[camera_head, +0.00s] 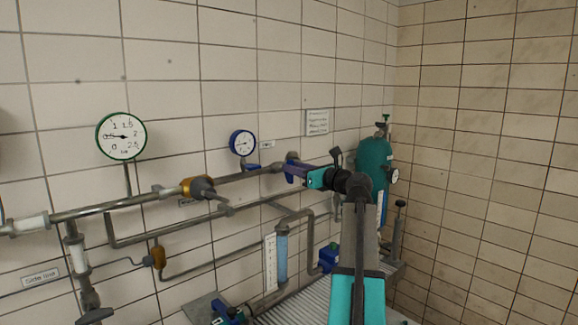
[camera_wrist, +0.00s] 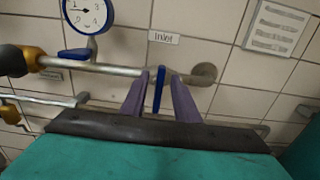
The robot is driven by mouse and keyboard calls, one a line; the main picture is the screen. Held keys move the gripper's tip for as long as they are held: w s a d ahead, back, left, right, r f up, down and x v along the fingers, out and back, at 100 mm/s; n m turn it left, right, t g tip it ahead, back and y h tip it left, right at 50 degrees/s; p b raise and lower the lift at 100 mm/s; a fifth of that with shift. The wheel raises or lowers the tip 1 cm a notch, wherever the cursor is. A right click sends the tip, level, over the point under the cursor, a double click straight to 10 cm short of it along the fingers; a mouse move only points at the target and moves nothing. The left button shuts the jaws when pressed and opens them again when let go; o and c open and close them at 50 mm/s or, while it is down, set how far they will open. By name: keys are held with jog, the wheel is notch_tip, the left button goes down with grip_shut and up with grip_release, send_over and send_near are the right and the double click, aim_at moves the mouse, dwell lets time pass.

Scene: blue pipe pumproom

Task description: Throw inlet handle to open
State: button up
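The inlet handle (camera_wrist: 158,90) is a narrow blue lever on a horizontal grey pipe, below the "Inlet" label (camera_wrist: 164,38). In the wrist view it stands between the two purple fingers of my gripper (camera_wrist: 160,76), with a small gap visible on each side. My gripper is open around it. In the head view my gripper (camera_head: 291,171) reaches left to the pipe's right end, close to the wall. The handle is hard to tell apart from the fingers there.
A blue-rimmed gauge (camera_head: 243,143) and a green-rimmed gauge (camera_head: 122,136) are on the wall at the left. A brass-coloured valve (camera_head: 195,187) sits on the pipe. A teal cylinder (camera_head: 373,165) stands behind my arm. Lower pipes and a flow tube (camera_head: 282,257) are below.

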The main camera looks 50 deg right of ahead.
jog(key=shift+w+d, duration=0.1)
jog(key=shift+w, duration=1.15)
grip_shut()
jog(key=shift+s+a+f, duration=0.1)
jog(key=shift+a, duration=0.2)
jog(key=shift+d, duration=0.25)
